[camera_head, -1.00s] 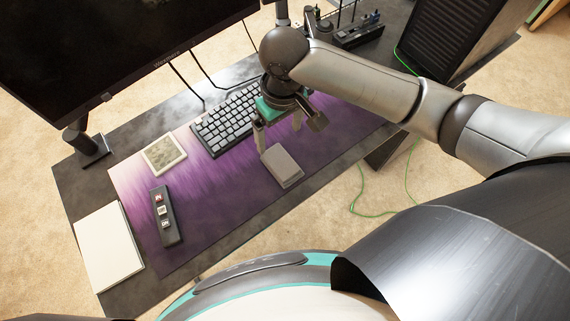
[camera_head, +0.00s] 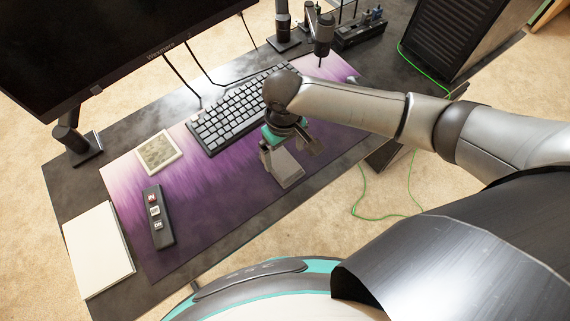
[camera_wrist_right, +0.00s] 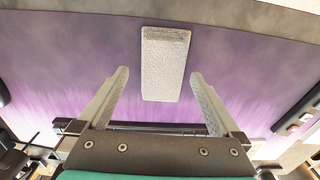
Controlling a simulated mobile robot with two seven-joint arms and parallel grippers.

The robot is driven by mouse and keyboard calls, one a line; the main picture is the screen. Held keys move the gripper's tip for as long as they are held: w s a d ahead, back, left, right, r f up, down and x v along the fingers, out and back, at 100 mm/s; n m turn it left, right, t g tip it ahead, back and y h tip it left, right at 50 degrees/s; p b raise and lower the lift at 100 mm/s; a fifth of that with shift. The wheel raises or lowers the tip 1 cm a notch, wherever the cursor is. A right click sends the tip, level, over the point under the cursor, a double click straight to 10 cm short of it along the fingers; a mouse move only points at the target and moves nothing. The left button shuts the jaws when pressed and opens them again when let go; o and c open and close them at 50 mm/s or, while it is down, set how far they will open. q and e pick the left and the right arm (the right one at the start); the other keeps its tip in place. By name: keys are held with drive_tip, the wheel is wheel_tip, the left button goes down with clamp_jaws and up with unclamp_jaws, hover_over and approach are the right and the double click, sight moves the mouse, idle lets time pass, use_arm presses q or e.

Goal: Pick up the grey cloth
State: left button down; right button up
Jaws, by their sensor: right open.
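The grey cloth (camera_head: 284,166) is a small folded rectangle lying on the purple desk mat near its front edge. In the right wrist view the cloth (camera_wrist_right: 165,66) lies flat, ahead of and between the lines of the two fingers. My right gripper (camera_head: 283,163) is over the cloth in the head view, partly covering it. In the wrist view the right gripper (camera_wrist_right: 158,78) is open with nothing between its fingers. I cannot tell whether a finger touches the cloth. My left gripper is not in view.
A black keyboard (camera_head: 232,115) lies just behind the gripper on the mat (camera_head: 215,192). A framed square (camera_head: 159,153), a small dark switch box (camera_head: 158,216) and a white book (camera_head: 98,250) are to the left. A large monitor (camera_head: 110,45) and a microphone (camera_head: 323,35) stand behind.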

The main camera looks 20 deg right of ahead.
sight(284, 161)
wheel_tip(284, 161, down, 3)
drive_tip(key=shift+f+b, duration=0.2)
drive_tip(key=shift+b, duration=0.25)
drive_tip(key=shift+c, duration=0.2)
drive_tip(key=c, duration=1.1)
wheel_tip(284, 161, up, 20)
drive_tip(key=p, duration=0.6)
